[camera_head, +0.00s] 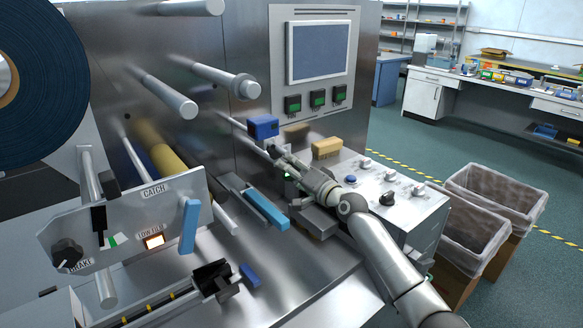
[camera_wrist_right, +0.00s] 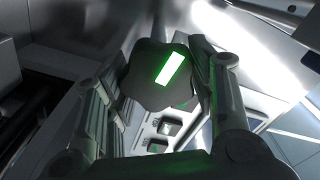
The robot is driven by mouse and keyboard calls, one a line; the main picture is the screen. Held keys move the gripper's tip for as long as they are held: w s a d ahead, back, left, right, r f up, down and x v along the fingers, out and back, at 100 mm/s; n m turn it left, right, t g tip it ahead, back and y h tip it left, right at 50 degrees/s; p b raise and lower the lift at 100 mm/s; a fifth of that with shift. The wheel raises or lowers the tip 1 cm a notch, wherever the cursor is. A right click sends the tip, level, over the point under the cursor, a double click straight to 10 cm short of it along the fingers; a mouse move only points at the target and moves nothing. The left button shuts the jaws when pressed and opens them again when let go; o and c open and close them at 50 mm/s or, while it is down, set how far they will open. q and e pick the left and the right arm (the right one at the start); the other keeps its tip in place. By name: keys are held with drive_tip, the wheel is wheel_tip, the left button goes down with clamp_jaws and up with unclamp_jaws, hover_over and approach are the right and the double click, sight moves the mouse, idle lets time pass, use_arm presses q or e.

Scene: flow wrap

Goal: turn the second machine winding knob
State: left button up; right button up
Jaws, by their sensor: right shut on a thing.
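The winding knob (camera_wrist_right: 150,78) is black and lobed, with a bright green lit bar on its face, in the right wrist view. My right gripper (camera_wrist_right: 158,88) has a finger on each side of it and is shut on it. In the head view my right gripper (camera_head: 287,172) reaches in from the lower right to the machine, near a blue block. There the knob is mostly hidden by the gripper, with only a small green glow showing. My left gripper is not in view.
A black brake knob (camera_head: 67,254) sits on the left panel. A control box (camera_head: 400,205) with small knobs stands right of my arm, and a yellow block (camera_head: 326,148) lies behind it. Metal rollers (camera_head: 165,95) stick out at the upper left. Lined bins (camera_head: 475,235) stand at right.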

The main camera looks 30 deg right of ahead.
drive_tip(key=m+p, duration=0.2)
drive_tip(key=m, duration=0.4)
drive_tip(key=shift+m, duration=0.3)
drive_tip(key=shift+f+m+p, duration=0.15)
drive_tip(key=shift+m+p, duration=0.35)
drive_tip(key=shift+m, duration=0.35)
drive_tip(key=shift+f+m+p, duration=0.15)
drive_tip(key=shift+m+p, duration=0.3)
drive_tip(key=shift+m, duration=0.4)
drive_tip(key=o, duration=1)
drive_tip(key=shift+d, duration=0.1)
drive_tip(key=shift+s, duration=0.1)
drive_tip(key=s, duration=0.8)
drive_tip(key=s+d, duration=0.1)
drive_tip(key=s, duration=0.2)
drive_tip(key=shift+s, duration=0.4)
